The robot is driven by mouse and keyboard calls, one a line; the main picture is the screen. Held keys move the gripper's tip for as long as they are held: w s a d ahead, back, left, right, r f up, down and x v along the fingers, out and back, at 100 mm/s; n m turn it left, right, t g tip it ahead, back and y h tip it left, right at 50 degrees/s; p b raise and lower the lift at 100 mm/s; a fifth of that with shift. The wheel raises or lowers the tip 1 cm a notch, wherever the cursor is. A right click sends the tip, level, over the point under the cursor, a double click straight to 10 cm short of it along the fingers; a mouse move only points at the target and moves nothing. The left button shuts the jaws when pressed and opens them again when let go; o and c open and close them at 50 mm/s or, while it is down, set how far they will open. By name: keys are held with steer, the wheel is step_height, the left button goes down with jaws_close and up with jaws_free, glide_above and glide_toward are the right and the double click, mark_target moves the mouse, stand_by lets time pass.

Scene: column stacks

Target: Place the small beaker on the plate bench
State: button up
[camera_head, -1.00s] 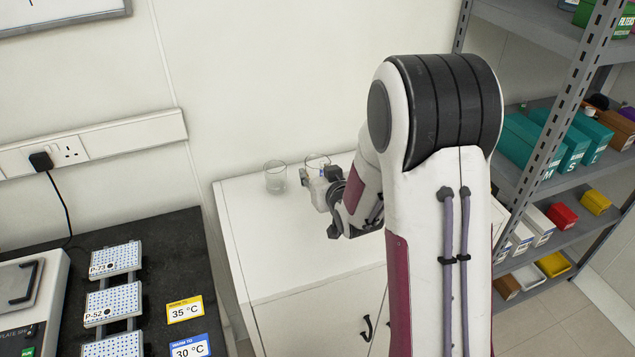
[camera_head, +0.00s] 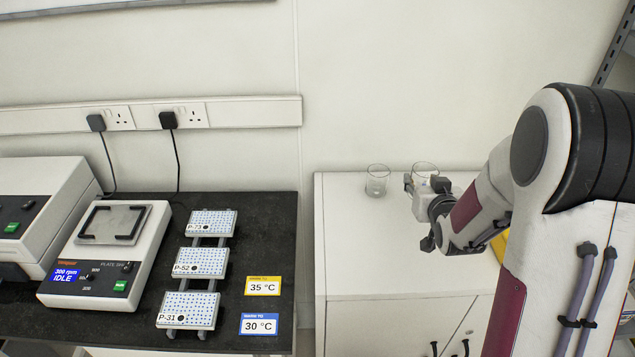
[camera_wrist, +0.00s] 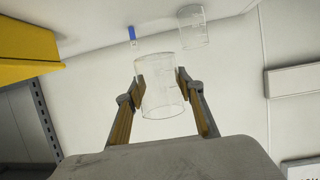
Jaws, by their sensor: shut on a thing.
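My gripper (camera_head: 424,184) is over the white cabinet top, its fingers shut on a clear glass beaker (camera_head: 425,168). The wrist view shows this beaker (camera_wrist: 160,86) between the two fingertips (camera_wrist: 160,82). In the head view the gripper hides its lower part, and I cannot tell whether it touches the cabinet. A second clear beaker (camera_head: 377,181) stands on the cabinet to the left, apart from the gripper; it also shows in the wrist view (camera_wrist: 192,28). The dark bench (camera_head: 265,225) at left carries several dotted plates, including a middle one (camera_head: 201,262).
A white plate device (camera_head: 105,250) stands left of the plates, with another white device (camera_head: 35,210) beyond it. Yellow 35 °C (camera_head: 263,286) and blue 30 °C (camera_head: 259,324) cards lie right of the plates. A gap separates bench and cabinet (camera_head: 370,250). A blue-topped item (camera_wrist: 132,36) is near the beakers.

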steer(key=shift+a, duration=0.65)
steer(key=w+a+f+n+y, duration=0.1)
steer(key=w+a, duration=0.3)
steer(key=a, duration=0.9)
steer(key=w+a+f+n+y, duration=0.2)
steer(key=w+a, duration=0.3)
steer(key=a, duration=0.9)
steer(key=w+a+f+n+g+y, duration=0.1)
steer(key=w+a, duration=0.4)
steer(key=a, duration=0.9)
steer(key=shift+f+n+y, duration=0.6)
steer(key=shift+f+y, duration=0.2)
steer(key=shift+y, duration=0.3)
steer(key=shift+w, duration=0.1)
